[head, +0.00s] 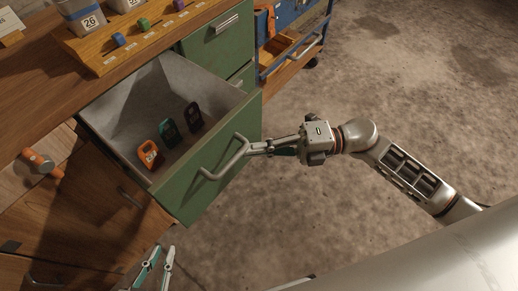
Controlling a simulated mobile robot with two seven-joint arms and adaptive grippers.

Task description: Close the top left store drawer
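The top left store drawer (213,172) has a green front and a grey inside, and it stands pulled well out of the bench. Its bar handle (228,164) is on the green front.
Orange, teal and dark items (167,132) stand inside the drawer. A wooden rack (105,60) with coloured clips lies on the benchtop. Another green drawer (210,45) is shut behind. An orange-handled tool (38,160) is at left. The concrete floor (370,90) is clear at right.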

